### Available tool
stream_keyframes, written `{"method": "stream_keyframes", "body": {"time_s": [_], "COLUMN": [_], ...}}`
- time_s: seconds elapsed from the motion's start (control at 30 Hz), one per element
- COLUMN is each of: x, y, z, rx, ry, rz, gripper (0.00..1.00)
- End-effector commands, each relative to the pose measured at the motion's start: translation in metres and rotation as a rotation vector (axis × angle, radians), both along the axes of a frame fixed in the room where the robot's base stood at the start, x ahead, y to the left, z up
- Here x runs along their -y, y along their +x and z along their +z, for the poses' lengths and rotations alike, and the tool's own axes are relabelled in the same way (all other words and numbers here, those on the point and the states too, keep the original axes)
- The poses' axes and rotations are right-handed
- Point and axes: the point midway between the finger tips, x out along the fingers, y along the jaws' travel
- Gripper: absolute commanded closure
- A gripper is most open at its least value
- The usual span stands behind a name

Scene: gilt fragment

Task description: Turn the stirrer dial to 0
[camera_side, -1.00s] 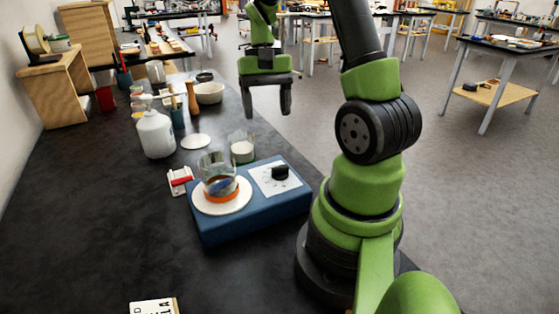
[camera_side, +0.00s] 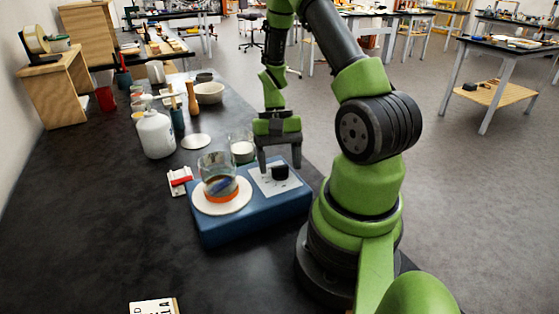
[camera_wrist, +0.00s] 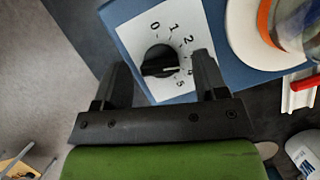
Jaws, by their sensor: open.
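The stirrer is a blue box (camera_side: 250,215) with a white plate on top and a white dial panel (camera_side: 262,181). The black stirrer dial (camera_side: 280,172) sits on that panel. In the wrist view the dial (camera_wrist: 158,60) is ringed by printed numbers from 0 to 5 on the panel (camera_wrist: 133,32). In the wrist view my gripper (camera_wrist: 161,62) shows a gap around the dial.
A glass beaker (camera_side: 218,168) with an orange band stands on the white plate, left of the dial. Another beaker (camera_side: 241,147) with white contents stands behind the box. A red and white item (camera_side: 180,181) and a white bottle (camera_side: 156,134) are further left.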

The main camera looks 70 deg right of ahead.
Motion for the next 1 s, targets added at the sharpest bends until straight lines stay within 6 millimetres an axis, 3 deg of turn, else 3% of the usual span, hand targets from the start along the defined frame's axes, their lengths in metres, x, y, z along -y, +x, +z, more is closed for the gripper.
{"method": "stream_keyframes", "body": {"time_s": [0.23,0.47,0.77,1.0], "x": [-0.0005,-0.0004,-0.0005,-0.0013], "y": [-0.0002,-0.0002,0.0001,0.0007], "z": [-0.0010,-0.0008,-0.0006,-0.0005], "rx": [0.000,0.000,0.000,0.000], "ry": [0.000,0.000,0.000,0.001], "rz": [0.000,0.000,0.026,0.148], "gripper": [0.34,0.83,0.83,0.83]}}
